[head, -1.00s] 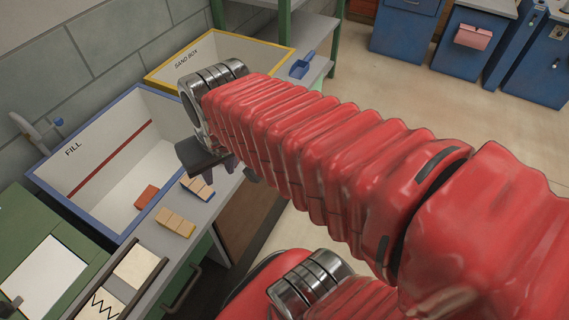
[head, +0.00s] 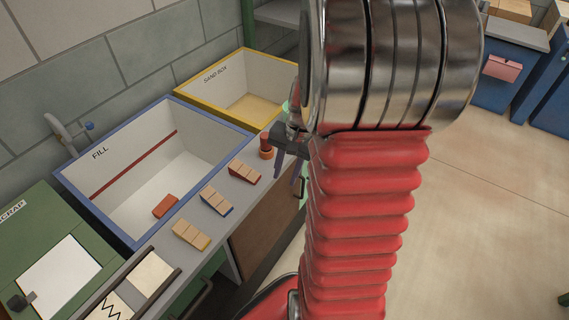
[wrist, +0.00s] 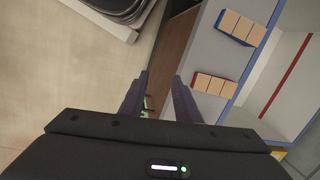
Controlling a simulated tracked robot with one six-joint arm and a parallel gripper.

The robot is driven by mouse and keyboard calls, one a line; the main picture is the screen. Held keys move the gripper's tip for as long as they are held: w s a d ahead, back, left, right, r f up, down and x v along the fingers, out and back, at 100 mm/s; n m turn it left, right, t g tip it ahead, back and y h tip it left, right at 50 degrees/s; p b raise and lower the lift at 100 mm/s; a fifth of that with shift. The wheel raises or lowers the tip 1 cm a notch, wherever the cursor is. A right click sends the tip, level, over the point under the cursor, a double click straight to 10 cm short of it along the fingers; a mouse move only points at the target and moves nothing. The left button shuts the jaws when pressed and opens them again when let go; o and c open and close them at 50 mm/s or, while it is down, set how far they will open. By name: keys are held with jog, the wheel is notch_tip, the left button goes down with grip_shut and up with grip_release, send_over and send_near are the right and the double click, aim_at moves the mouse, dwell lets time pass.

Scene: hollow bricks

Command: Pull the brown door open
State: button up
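The brown door (head: 265,228) is in the counter front, below the worktop, in the head view. It looks flush with the front, and my arm hides its right part. In the wrist view the door (wrist: 176,48) is a narrow brown strip seen from above. My gripper (head: 291,164) is at the counter's front edge, near the door's far upper end. In the wrist view my gripper (wrist: 160,88) has its two dark fingers apart, with nothing clearly held. A small green part shows between them, and I cannot tell what it is. I cannot make out contact with the door.
On the grey worktop (head: 222,232) stand several brick sets (head: 217,200) and a red-orange object (head: 266,146). Behind are the blue-rimmed FILL box (head: 115,205) and the yellow-rimmed sand box (head: 190,84). The floor (head: 480,210) to the right is clear.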

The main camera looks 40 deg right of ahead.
jog(key=w+d+f+m+t, duration=0.1)
jog(key=w+d+f+m, duration=0.1)
jog(key=d+f+m, duration=0.6)
jog(key=w+d+f+m+t, duration=0.1)
jog(key=w+d+f+m, duration=0.1)
jog(key=d+f+m, duration=0.6)
jog(key=shift+w+d+m+t, duration=0.2)
jog(key=shift+d+m+t, duration=0.2)
jog(key=shift+d+m, duration=0.9)
jog(key=shift+d+n, duration=0.3)
jog(key=x, duration=1.3)
jog(key=shift+w+a+f, duration=0.15)
jog(key=shift+a+f, duration=0.1)
jog(key=shift+f, duration=0.05)
jog(key=shift+c, duration=0.2)
grip_shut()
